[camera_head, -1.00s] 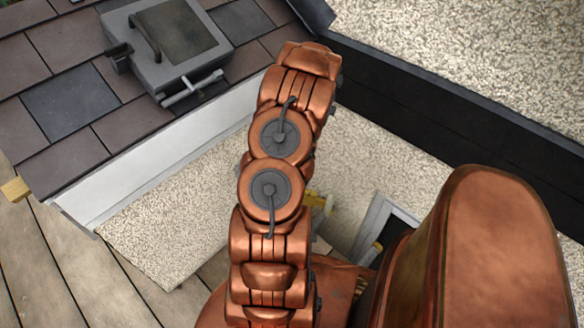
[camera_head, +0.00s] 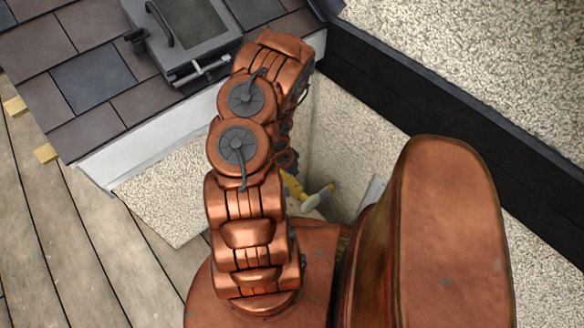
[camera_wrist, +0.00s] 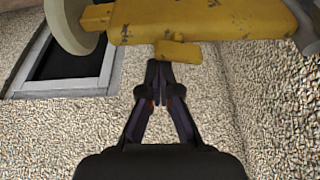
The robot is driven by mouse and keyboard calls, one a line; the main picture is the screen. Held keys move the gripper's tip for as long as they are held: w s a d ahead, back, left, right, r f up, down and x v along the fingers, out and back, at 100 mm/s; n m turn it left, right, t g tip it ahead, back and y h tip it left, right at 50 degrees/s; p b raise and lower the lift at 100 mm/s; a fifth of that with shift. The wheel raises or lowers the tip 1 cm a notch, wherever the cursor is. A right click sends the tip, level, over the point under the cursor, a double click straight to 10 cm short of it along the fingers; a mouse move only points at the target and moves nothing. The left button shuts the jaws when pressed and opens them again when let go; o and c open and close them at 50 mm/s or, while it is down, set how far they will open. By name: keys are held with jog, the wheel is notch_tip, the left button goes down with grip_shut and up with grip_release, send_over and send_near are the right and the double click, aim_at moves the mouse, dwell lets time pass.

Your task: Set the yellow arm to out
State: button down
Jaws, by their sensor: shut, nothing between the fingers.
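The yellow arm (camera_wrist: 195,20) spans the top of the wrist view, scuffed with dark marks. A small yellow tab (camera_wrist: 178,51) sticks out below its near edge. A pale round disc (camera_wrist: 72,22) sits at its left end, and a grey part shows at its right end. My gripper (camera_wrist: 162,68) is shut and empty, its tips just below the tab; whether they touch it I cannot tell. In the head view a bit of the yellow arm (camera_head: 293,187) shows beside my copper arm, which hides my gripper.
Pebbled walls surround the yellow arm. A dark framed opening (camera_wrist: 75,58) is at the left of the wrist view. In the head view a grey roof hatch (camera_head: 190,40) sits on the tiled slope, above wooden decking (camera_head: 60,225).

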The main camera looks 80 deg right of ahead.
jog(key=shift+a, duration=0.1)
dwell(0.3)
jog(key=p+v, duration=0.7)
jog(key=v, duration=0.3)
jog(key=shift+p, duration=0.35)
